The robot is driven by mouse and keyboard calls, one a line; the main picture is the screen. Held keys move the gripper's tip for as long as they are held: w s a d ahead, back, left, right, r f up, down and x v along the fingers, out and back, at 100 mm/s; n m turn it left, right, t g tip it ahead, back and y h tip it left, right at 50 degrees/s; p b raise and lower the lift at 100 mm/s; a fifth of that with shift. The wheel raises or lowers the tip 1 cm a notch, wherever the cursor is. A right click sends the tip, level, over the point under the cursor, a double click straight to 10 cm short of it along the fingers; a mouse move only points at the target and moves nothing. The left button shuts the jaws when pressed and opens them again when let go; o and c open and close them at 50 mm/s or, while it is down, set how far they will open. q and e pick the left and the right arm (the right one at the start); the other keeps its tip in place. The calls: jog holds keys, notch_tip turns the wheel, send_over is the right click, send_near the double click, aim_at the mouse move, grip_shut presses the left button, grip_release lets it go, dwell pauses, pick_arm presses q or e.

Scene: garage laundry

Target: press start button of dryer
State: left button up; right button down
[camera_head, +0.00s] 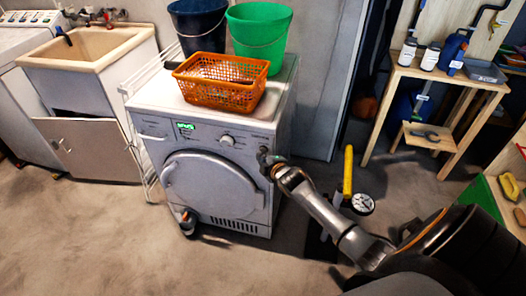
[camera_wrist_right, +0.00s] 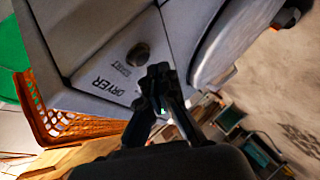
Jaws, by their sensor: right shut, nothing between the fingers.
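The white dryer (camera_head: 215,160) stands in the middle of the head view, with a green lit display, a knob and a closed round door. In the right wrist view the dryer panel (camera_wrist_right: 85,50) is tilted and bears the words "DRYER" and "START". The dark round start button (camera_wrist_right: 138,55) sits beside the "START" label. My right gripper (camera_head: 265,157) is at the right end of the dryer's front panel and hides the button in the head view. In the wrist view its shut, empty fingertips (camera_wrist_right: 159,71) are just beside the button; contact cannot be told. My left gripper is not in view.
An orange basket (camera_head: 220,82), a green bucket (camera_head: 258,35) and a dark blue bucket (camera_head: 198,27) stand on the dryer. A sink cabinet (camera_head: 95,140) is at left. A small dark object (camera_head: 187,221) is by the dryer's lower left. A wooden shelf (camera_head: 440,80) is at right.

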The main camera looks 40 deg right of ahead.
jog(key=shift+w+d, duration=0.1)
dwell(0.7)
jog(key=shift+w+d, duration=0.2)
jog(key=shift+d, duration=0.05)
jog(key=shift+w+d, duration=0.25)
jog(key=shift+d, duration=0.05)
dwell(0.7)
jog(key=shift+a, duration=0.1)
jog(key=shift+s+a+p, duration=0.45)
jog(key=shift+s+a, duration=0.1)
dwell(0.4)
jog(key=s+a+p, duration=0.2)
jog(key=s+a, duration=0.1)
jog(key=shift+s+a+p, duration=0.15)
jog(key=shift+a+p, duration=0.15)
jog(key=shift+a, duration=0.1)
